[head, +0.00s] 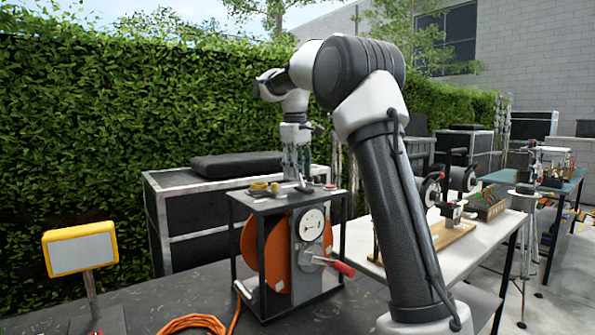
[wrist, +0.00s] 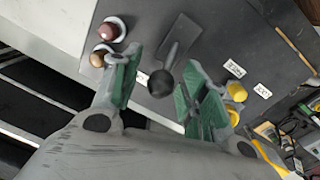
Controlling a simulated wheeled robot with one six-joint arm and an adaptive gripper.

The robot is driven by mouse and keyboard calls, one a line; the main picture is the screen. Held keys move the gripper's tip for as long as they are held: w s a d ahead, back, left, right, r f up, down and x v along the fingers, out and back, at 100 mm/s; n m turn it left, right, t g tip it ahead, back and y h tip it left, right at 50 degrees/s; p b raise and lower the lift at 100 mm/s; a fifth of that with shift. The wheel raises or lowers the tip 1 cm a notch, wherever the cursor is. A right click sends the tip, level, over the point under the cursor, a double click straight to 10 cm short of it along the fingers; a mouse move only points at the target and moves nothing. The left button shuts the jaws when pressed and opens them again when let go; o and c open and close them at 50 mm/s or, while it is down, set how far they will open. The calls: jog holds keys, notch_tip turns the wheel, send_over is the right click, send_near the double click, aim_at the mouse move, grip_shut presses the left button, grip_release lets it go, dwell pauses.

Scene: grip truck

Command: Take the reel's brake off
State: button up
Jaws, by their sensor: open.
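The reel (head: 266,250) is an orange drum in a black frame, with a round white dial (head: 312,224) and a red-handled crank (head: 335,265) on its front. An orange cable (head: 192,322) runs from it. On the frame's top plate is a black ball-ended lever (wrist: 162,84) on a dark rectangular base (wrist: 178,42). I cannot read whether it is the brake. My gripper (head: 296,172) points down just above the top plate. In the wrist view my gripper (wrist: 162,62) is open, its green-padded fingers on either side of the lever and not closed on it.
A red knob (wrist: 112,29) and a brown knob (wrist: 97,59) lie left of the fingers, and yellow parts (wrist: 236,92) lie close by the right finger. A yellow-framed sign (head: 80,250) stands left. A black case (head: 180,215) is behind; a white table (head: 478,240) is right.

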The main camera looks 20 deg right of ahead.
grip_shut()
